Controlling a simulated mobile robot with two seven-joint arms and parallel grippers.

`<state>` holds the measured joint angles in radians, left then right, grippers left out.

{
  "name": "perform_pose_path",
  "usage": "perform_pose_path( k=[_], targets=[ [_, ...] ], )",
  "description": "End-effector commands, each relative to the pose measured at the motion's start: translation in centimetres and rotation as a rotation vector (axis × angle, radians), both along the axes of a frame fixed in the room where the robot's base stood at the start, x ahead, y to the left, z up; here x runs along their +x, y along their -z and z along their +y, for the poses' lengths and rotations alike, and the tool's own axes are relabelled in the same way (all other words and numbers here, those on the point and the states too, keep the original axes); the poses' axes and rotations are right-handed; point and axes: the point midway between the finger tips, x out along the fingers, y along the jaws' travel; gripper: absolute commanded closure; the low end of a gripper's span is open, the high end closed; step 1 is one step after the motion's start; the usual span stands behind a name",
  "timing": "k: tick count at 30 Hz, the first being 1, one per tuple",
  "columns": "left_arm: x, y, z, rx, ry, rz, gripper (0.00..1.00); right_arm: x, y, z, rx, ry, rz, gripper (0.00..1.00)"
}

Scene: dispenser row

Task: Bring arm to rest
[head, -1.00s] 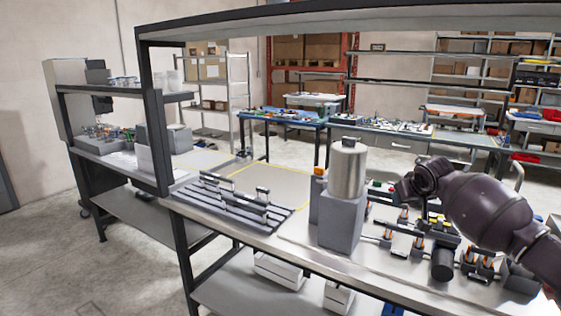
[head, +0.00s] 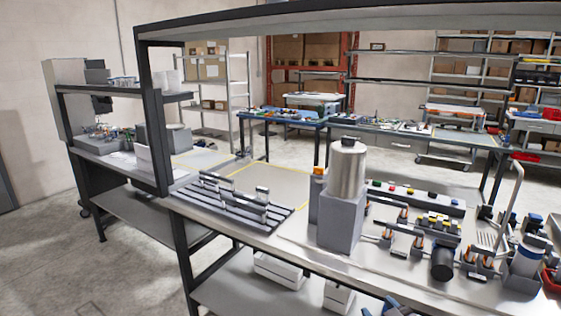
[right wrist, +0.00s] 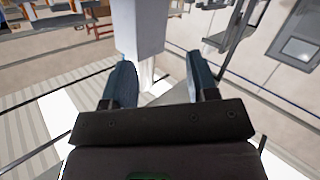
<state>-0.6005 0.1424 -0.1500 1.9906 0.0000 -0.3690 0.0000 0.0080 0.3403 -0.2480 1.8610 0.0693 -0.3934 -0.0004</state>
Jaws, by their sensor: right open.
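My right gripper (right wrist: 158,62) shows in the right wrist view with its two blue-grey fingers spread apart and nothing held between them. A pale upright post-like shape (right wrist: 138,28) stands beyond the fingers. In the head view, only blue-tipped parts that look like the right gripper (head: 378,306) show at the bottom edge, below the front edge of the bench (head: 240,233). The rest of the right arm is out of that view. My left arm and gripper are not seen.
A metal cylinder (head: 347,170) stands on a grey block (head: 341,220) near the bench front. Left of it lies a slotted rack (head: 232,205). Several small fixtures and a dark round part (head: 443,263) fill the right. A shelf (head: 400,30) overhangs the bench.

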Motion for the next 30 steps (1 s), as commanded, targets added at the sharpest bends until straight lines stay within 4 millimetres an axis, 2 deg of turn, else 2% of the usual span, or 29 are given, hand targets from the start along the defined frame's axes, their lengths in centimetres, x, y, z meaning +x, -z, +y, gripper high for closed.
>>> perform_pose_path(
  k=[1, 8, 12, 15, 18, 23, 30],
  targets=[
    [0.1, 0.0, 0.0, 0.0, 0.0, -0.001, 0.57, -1.9, 1.1, -0.4, 0.015, 0.023, 0.013, 0.47],
    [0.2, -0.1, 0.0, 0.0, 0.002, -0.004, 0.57, -10.0, 5.9, -2.7, 0.062, 0.141, 0.108, 0.47],
    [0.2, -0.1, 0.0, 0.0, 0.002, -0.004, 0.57, -15.5, 9.5, -4.1, 0.096, 0.216, 0.206, 0.47],
    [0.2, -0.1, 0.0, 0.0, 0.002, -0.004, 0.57, -19.0, 12.0, -4.7, 0.111, 0.259, 0.279, 0.47],
    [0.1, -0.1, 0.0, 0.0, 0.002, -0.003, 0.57, -21.8, 13.7, -4.9, 0.119, 0.286, 0.333, 0.47],
    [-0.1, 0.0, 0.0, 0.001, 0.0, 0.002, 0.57, -24.0, 15.0, -5.2, 0.117, 0.302, 0.374, 0.47],
    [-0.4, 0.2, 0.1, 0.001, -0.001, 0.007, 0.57, -24.2, 15.1, -5.3, 0.117, 0.302, 0.379, 0.47]
  ],
)
